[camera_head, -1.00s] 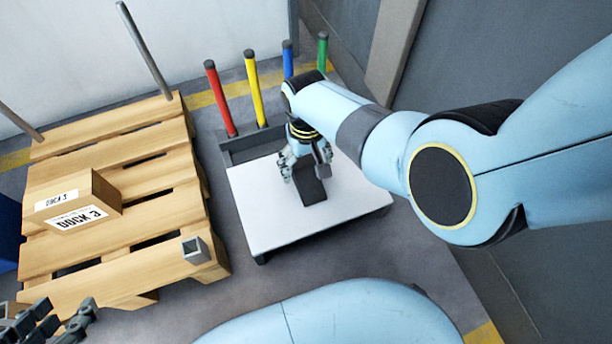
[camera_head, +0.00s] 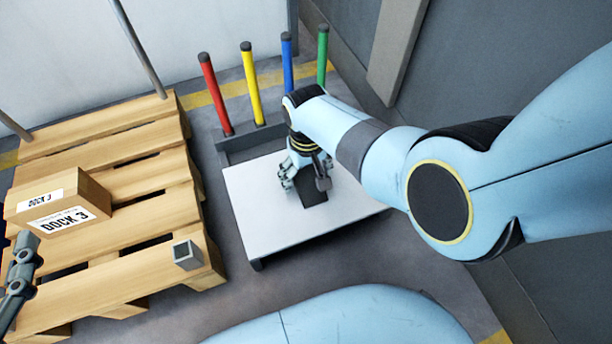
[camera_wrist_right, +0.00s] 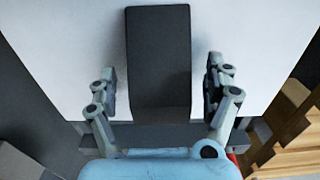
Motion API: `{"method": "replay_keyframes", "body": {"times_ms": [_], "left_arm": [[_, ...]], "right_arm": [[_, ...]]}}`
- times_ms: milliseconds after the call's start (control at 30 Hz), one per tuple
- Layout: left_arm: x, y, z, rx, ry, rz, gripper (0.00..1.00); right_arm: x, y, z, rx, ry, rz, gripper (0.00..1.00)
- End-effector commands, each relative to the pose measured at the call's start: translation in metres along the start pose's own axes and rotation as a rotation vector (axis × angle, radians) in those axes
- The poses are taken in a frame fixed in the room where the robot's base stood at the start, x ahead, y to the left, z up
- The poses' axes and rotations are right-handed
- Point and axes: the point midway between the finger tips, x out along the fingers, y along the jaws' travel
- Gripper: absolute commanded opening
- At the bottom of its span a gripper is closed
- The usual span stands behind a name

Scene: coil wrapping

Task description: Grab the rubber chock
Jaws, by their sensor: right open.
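The black rubber chock (camera_head: 313,192) lies on the white top of a low table (camera_head: 262,222). My right gripper (camera_head: 305,179) is over it, pointing down, and hides part of it. In the right wrist view, the chock (camera_wrist_right: 158,55) lies between the two spread fingers of the right gripper (camera_wrist_right: 160,85). A gap shows on each side, so the fingers look apart from it. My left gripper (camera_head: 20,272) is partly in view at the left edge, by the pallet; how its fingers stand is unclear.
A wooden pallet (camera_head: 110,185) on the left holds a cardboard box marked DOCK 3 (camera_head: 62,203) and a small grey square tube (camera_head: 187,255). Red (camera_head: 215,95), yellow (camera_head: 252,85), blue (camera_head: 287,65) and green (camera_head: 322,55) posts stand behind the table. A wall closes the right side.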

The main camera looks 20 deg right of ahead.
Motion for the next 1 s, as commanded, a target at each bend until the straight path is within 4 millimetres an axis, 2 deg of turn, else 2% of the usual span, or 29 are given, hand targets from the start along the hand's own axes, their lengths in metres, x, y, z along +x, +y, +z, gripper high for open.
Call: {"method": "replay_keyframes", "body": {"times_ms": [233,733,1000], "left_arm": [[0.0005,-0.0001,-0.0014,0.001,0.005,0.0,0.4],[0.0003,-0.0001,-0.0009,0.001,0.003,0.0,0.4],[0.0002,0.0,-0.0002,0.0,0.001,0.0,0.4]], "right_arm": [[-0.0004,0.0,-0.0005,0.0,0.001,0.0,0.83],[-0.0002,0.0,-0.0002,0.0,0.0,0.0,0.18],[-0.0005,0.0,-0.0005,0.0,0.001,0.0,0.17]]}}
